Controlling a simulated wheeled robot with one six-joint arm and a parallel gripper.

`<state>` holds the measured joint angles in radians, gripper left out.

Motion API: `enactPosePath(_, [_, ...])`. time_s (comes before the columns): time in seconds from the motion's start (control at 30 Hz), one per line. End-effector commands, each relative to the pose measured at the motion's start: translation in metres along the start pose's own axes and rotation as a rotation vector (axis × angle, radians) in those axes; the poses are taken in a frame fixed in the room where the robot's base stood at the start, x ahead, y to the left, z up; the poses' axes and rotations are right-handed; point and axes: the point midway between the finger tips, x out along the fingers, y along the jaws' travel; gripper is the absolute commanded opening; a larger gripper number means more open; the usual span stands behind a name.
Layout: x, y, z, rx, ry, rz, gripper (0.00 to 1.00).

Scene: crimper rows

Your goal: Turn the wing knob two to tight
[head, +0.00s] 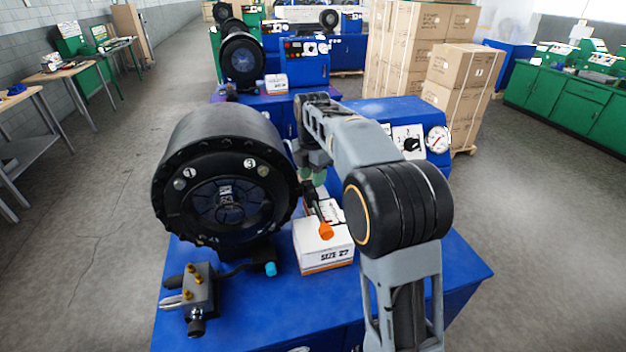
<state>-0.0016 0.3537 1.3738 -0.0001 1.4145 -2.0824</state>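The black round crimper head (222,180) stands on a blue bench, its face towards me. I cannot make out a label 2, so I cannot tell which part is wing knob two. My gripper (315,182) is low at the right side of the crimper head, above a white box. Its fingers are small and partly hidden, so I cannot tell whether they are open or shut. A dark stem with an orange end (326,231) shows just below it.
The white box (322,250) marked SIZE stands right of the crimper head. A metal valve block (198,290) and a cyan-capped part (270,269) are in front. A blue control panel (425,167) with a gauge (437,139) is behind my arm. Stacked cartons (460,75) stand farther back.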

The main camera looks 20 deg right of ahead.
Motion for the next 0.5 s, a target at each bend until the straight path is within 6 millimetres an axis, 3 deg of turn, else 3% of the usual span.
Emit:
enactPosePath(0.2, [0.014,0.0,0.0,0.0,0.0,0.0,0.38])
enactPosePath(0.5, [0.017,0.0,0.0,0.0,0.0,0.0,0.38])
